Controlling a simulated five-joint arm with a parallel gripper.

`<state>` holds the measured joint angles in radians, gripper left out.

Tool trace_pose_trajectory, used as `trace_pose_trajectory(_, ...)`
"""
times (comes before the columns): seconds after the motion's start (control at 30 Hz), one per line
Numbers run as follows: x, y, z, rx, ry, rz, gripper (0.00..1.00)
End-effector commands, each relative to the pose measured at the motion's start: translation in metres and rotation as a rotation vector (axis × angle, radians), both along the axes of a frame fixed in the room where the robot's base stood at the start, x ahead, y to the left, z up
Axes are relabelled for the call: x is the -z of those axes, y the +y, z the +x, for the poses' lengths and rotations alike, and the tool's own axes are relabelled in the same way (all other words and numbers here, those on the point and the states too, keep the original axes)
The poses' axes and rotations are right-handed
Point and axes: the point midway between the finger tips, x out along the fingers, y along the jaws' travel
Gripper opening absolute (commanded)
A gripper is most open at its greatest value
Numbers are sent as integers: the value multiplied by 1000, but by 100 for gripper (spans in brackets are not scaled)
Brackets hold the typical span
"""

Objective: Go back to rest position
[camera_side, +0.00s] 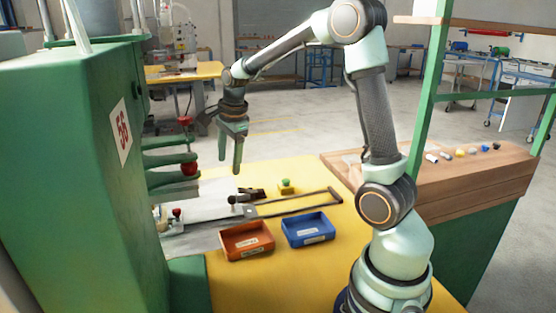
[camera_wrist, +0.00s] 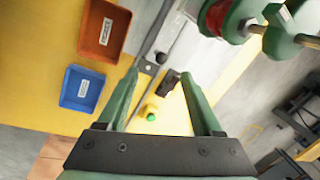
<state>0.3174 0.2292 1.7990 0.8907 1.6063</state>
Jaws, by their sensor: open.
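My gripper (camera_side: 230,155) hangs pointing down in the side view, well above the yellow table (camera_side: 330,240) and the metal plate of the weld station. Its two green fingers also show in the wrist view (camera_wrist: 165,95). They are spread apart with nothing between them that they touch. Below the gripper lies a small yellow block with a green button (camera_side: 286,186), seen between the fingers in the wrist view (camera_wrist: 150,113).
An orange tray (camera_side: 246,240) and a blue tray (camera_side: 307,229) sit on the table. A long dark lever (camera_side: 300,202) lies behind them. A green machine (camera_side: 80,170) with red knobs stands left. A wooden bench (camera_side: 470,170) with small parts is at right.

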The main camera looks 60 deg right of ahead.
Motion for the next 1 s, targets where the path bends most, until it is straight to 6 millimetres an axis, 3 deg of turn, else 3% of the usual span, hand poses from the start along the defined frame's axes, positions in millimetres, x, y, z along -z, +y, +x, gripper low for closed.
trace_pose_trajectory(0.1,-27,29,-18,-281,-30,-69,67)
trace_pose_trajectory(0.3,-55,75,-57,-792,-68,-215,67)
trace_pose_trajectory(0.6,-67,124,-118,-1497,-114,-475,67)
trace_pose_trajectory(0.8,-62,139,-140,-1760,-123,-592,67)
trace_pose_trajectory(1.0,-61,141,-144,-1821,-122,-619,67)
